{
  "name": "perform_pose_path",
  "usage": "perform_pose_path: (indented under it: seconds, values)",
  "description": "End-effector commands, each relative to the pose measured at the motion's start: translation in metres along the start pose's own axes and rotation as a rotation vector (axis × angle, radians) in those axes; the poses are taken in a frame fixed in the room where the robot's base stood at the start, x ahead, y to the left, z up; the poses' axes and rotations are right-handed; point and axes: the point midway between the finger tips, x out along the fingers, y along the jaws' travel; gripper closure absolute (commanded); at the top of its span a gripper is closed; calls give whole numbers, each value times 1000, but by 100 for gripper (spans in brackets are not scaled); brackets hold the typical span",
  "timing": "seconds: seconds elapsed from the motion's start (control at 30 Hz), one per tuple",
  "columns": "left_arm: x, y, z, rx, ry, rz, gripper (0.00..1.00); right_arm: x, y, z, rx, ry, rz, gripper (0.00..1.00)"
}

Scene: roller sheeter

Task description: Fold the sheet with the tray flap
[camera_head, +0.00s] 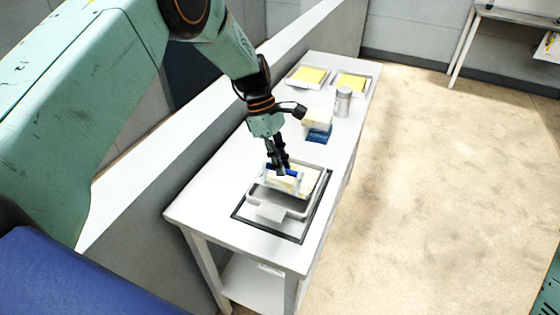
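The roller sheeter tray (283,206) sits on a dark-edged mat (262,228) at the near end of the white table. A pale yellow sheet (309,178) lies in its far part, partly hidden. A white flap frame with a blue bar (272,170) stands over the tray beside the sheet. My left gripper (282,170) points down at the blue bar, with its dark fingers at or touching it. The fingers are small and overlap the bar, so I cannot tell whether they are shut on it.
Two trays with yellow sheets (310,75) (351,82) stand at the table's far end. A metal canister (343,101) and a blue block with a pale top (319,134) stand mid-table. A low wall (190,150) runs along the left; the floor right is open.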

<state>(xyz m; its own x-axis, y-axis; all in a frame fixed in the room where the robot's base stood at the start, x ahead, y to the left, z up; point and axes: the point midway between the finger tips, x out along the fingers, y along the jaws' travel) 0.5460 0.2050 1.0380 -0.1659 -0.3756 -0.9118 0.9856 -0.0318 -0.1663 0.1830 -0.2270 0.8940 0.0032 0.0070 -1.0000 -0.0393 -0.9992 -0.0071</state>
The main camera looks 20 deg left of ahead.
Motion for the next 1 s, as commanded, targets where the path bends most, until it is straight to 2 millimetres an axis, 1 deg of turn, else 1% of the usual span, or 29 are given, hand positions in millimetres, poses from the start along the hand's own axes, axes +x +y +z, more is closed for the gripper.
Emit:
perform_pose_path:
  seconds: [0.03,0.23,0.57,0.67,0.73,1.0]
  values:
    - [1,0,0,0,0,-3,79,0,0,0,0,0,0,60]
    - [1,-1,0,0,-1,-4,63,0,0,0,0,0,0,60]
    - [-3,-1,0,0,-2,-4,63,0,0,0,0,0,0,60]
    - [-13,0,0,1,-2,-3,63,0,0,0,0,0,0,60]
    - [-24,0,0,0,-2,-1,63,0,0,0,0,0,0,60]
    - [-80,1,0,0,-2,-1,63,0,0,0,0,0,0,60]
